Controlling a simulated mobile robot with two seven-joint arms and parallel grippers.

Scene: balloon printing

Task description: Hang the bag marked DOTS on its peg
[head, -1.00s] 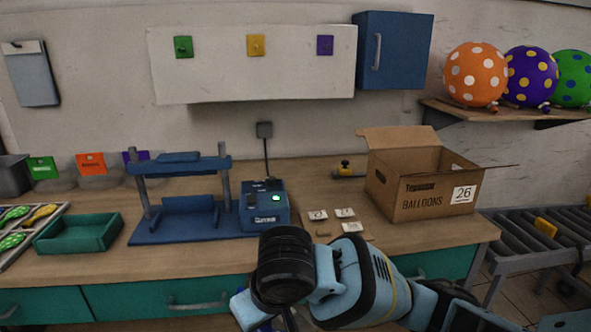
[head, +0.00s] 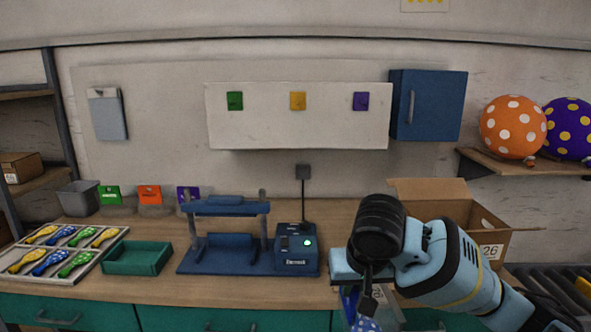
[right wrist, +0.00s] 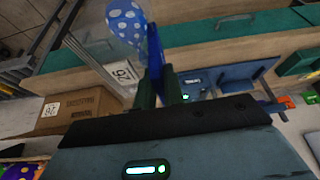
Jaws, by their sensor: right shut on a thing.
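My right gripper (head: 366,292) is shut on a clear bag (head: 349,302) with a blue top, which hangs below it in front of the bench. A blue balloon with white dots shows in the bag, in the head view (head: 366,325) and in the right wrist view (right wrist: 128,22). The right gripper's dark fingers (right wrist: 160,85) pinch the bag's blue top (right wrist: 155,48). No lettering on the bag is readable. A white wall board (head: 300,133) carries green (head: 235,101), yellow (head: 297,101) and purple (head: 361,101) peg plates. My left gripper is out of view.
A blue cabinet (head: 429,105) hangs right of the board. A blue press (head: 225,262), a control box (head: 297,262) and an open carton (head: 430,190) stand on the bench below. Dotted balloons (head: 513,127) sit on a shelf at right. The air before the board is clear.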

